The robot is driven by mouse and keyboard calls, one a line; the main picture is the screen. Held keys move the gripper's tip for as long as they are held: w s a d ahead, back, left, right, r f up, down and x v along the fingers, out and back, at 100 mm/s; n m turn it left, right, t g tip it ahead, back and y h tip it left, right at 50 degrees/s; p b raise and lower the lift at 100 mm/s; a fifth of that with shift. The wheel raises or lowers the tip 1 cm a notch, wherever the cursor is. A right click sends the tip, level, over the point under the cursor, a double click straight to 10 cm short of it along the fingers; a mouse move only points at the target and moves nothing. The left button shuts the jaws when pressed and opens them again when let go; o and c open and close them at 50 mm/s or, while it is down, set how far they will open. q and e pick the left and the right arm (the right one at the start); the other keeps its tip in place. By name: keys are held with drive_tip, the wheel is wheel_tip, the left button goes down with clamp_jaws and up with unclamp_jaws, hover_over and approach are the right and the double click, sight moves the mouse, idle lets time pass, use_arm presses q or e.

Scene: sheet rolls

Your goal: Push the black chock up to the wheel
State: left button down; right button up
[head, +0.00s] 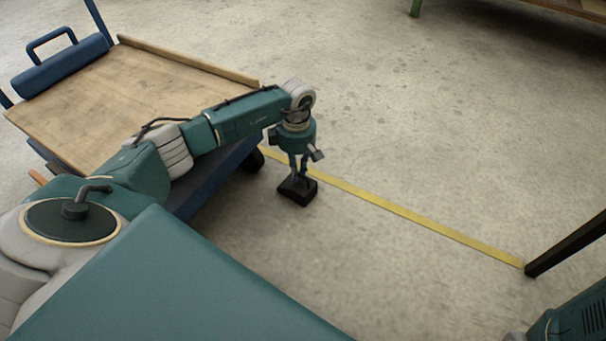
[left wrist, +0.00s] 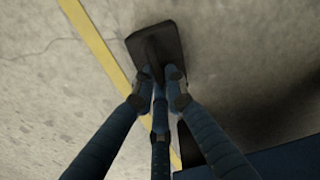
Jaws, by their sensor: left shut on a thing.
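The black chock (head: 297,191) is on the concrete floor, or very close to it, to the right of the cart. The cart's dark wheel (head: 253,161) shows partly under the deck's right corner; a strip of floor separates it from the chock in the head view. My left gripper (head: 300,174) points down and is shut on the chock's upper part. In the left wrist view, the fingers (left wrist: 158,78) close on the raised middle of the chock (left wrist: 140,42), and its flat base shows beyond them. My right gripper is out of view.
The blue cart (head: 213,176) has a wooden deck (head: 115,98) and a blue handle. A yellow floor line (head: 415,217) runs past the chock. The floor between is clear.

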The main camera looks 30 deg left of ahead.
use_arm(q)
drive_tip(key=a+b, duration=0.1)
drive_tip(key=a, duration=0.6)
idle(0.5)
drive_tip(key=c, duration=1.7)
unclamp_jaws()
